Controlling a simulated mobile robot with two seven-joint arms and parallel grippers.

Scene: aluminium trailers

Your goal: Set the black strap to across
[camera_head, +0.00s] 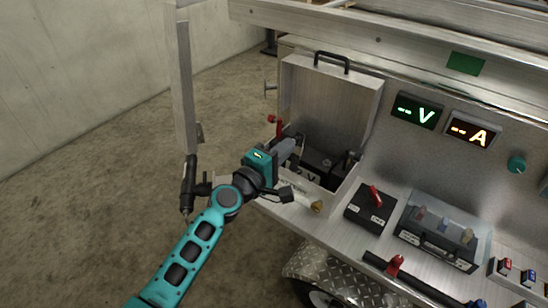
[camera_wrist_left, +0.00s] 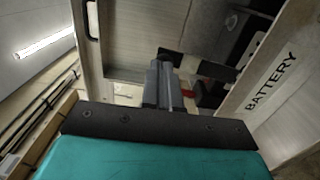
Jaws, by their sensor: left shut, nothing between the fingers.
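The battery box (camera_head: 365,105) stands open on the trailer, its aluminium lid raised with a black handle (camera_head: 331,61). Inside is a dark battery (camera_head: 322,158) with dark fittings on top. A black strap-like piece (camera_wrist_left: 212,69) shows in the left wrist view just beyond my fingertips. I cannot tell whether they touch it, or how it lies across the battery. My left gripper (camera_head: 288,147) is over the left part of the box, its grey fingers shut and empty; they also show in the left wrist view (camera_wrist_left: 163,84). My arm hides part of the box front.
A red knob (camera_head: 273,119) is at the box's left side. Right of the box are a black switch box with a red lever (camera_head: 375,196), a clear-covered fuse block (camera_head: 440,227) and V and A displays (camera_head: 443,122). An upright post (camera_head: 181,80) stands left; open floor lies beyond.

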